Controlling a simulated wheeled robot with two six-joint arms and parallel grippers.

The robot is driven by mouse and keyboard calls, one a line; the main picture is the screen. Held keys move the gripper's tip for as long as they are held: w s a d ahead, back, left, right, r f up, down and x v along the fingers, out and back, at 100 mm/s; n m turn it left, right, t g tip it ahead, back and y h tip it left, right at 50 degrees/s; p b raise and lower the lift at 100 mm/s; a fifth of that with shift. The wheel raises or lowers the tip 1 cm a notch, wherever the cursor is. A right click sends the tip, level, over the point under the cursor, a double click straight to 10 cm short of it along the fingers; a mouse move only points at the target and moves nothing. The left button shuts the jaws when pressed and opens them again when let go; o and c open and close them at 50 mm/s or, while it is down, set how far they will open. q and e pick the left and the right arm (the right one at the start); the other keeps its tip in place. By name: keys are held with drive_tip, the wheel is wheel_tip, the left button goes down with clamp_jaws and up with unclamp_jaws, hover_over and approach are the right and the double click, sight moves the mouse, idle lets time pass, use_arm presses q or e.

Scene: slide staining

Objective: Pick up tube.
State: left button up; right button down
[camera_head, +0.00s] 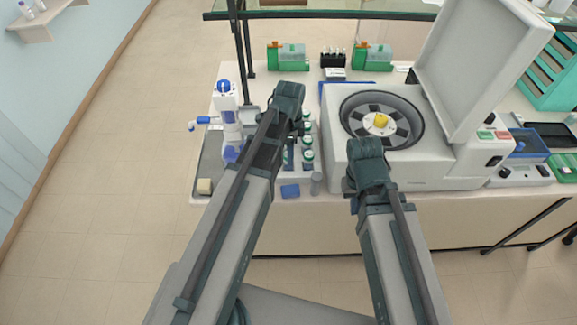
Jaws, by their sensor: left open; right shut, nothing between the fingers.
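My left gripper (288,96) is at the end of the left arm, over the bench left of the centrifuge; it is open, though its fingers are hard to make out. My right gripper (367,160) is at the centrifuge's front left; it is shut and holds nothing, with its fingers largely hidden from above. Small green-capped containers (307,155) stand just right of the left arm. A black rack (333,59) with small tubes stands at the back. I cannot tell which item is the task's tube.
The centrifuge (440,165) has its lid (480,65) raised and its rotor (378,122) exposed. Green racks (288,58) stand at the back. A glass shelf (330,14) crosses above the back.

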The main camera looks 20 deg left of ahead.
use_arm(q)
wheel_tip(320, 180, down, 4)
drive_tip(key=b, duration=0.2)
drive_tip(key=shift+r+b, duration=0.15)
drive_tip(key=shift+b, duration=0.2)
drive_tip(key=shift+r, duration=0.1)
clamp_jaws()
